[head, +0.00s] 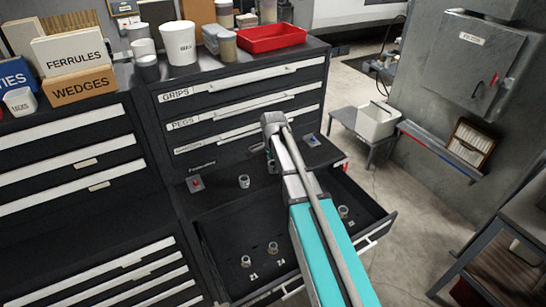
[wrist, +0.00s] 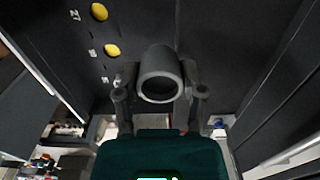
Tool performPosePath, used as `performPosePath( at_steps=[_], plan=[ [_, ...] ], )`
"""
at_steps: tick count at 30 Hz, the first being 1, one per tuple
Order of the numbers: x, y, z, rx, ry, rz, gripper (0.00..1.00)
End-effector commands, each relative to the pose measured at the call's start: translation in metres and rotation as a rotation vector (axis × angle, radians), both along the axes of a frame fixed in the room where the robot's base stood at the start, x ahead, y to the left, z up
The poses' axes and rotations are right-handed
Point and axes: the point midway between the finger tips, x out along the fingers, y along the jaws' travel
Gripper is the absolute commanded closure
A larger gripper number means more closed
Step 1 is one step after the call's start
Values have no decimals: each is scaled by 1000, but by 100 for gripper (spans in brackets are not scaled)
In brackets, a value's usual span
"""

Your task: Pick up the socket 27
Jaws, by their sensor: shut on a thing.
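My gripper (wrist: 160,92) is shut on a grey, hollow, round socket (wrist: 161,62), with one finger on each side of it. The socket's own number does not show. In the wrist view a label 27 (wrist: 75,15) stands beside a bare yellow disc (wrist: 99,11), and a second yellow disc (wrist: 112,50) is beside another label. In the head view my arm reaches over the open drawer (head: 215,225), and its wrist hides most of the gripper and the held socket.
Other sockets stand in the drawer: one at the back (head: 244,181), one at the right (head: 343,211), and two at the front, one (head: 246,261) by label 21 and one (head: 272,248) by label 24. A red tray (head: 270,38) and cups stand on the cabinet top.

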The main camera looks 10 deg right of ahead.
Motion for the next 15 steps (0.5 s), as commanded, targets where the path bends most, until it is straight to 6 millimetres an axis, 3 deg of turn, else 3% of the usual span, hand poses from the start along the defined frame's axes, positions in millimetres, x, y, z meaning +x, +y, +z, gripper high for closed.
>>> performPosePath(
  at_steps=[1, 6, 15],
  plan=[
    [-15, 0, 8, 0, 0, 0, 100],
    [-37, 1, 18, 0, 0, 0, 100],
    [-52, 2, 23, 0, 0, 0, 100]
  ],
)
